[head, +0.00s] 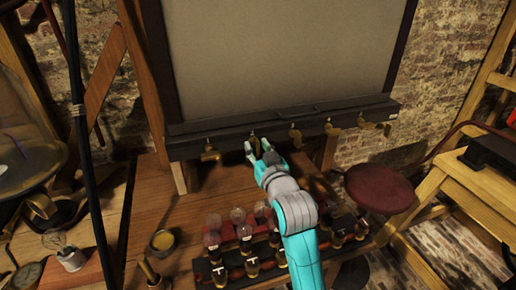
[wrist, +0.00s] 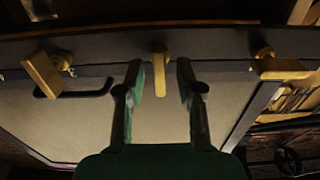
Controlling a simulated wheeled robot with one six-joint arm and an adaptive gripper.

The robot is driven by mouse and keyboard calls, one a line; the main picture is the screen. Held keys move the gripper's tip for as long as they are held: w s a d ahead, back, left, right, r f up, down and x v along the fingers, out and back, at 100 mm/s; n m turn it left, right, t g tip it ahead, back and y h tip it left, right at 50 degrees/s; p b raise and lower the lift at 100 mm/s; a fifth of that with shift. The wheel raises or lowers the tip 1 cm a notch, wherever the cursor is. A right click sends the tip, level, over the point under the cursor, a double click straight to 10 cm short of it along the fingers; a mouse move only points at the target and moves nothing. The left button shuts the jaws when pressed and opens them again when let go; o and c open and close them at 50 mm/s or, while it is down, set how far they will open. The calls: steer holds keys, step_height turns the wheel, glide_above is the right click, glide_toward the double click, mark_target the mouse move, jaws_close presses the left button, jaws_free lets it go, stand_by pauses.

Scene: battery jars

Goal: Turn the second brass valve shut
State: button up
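A row of brass valves runs along the dark rail (head: 230,127) below the large grey panel. The second brass valve from the left (head: 254,141) is partly hidden by my gripper (head: 257,148), which reaches up to it from the front. In the wrist view, this valve's flat handle (wrist: 160,72) lies between the two fingers of my gripper (wrist: 160,80). The fingers are open, with a visible gap on each side of the handle. The first valve (head: 209,152) is to the left and the third valve (head: 295,136) to the right.
Glass jars (head: 238,216) stand in racks on the wooden bench (head: 190,190), below and beside my arm. A small cup (head: 163,241) sits at the left. A dark red stool (head: 379,188) is at the right. Neighbouring valve handles flank my gripper in the wrist view.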

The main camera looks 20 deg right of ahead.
jaws_close()
steer(key=shift+d+f+m, duration=0.15)
steer(key=shift+m, duration=4.35)
steer(key=shift+d+f+m, duration=0.1)
steer(key=shift+f+m, duration=0.05)
steer(key=shift+m, duration=4.35)
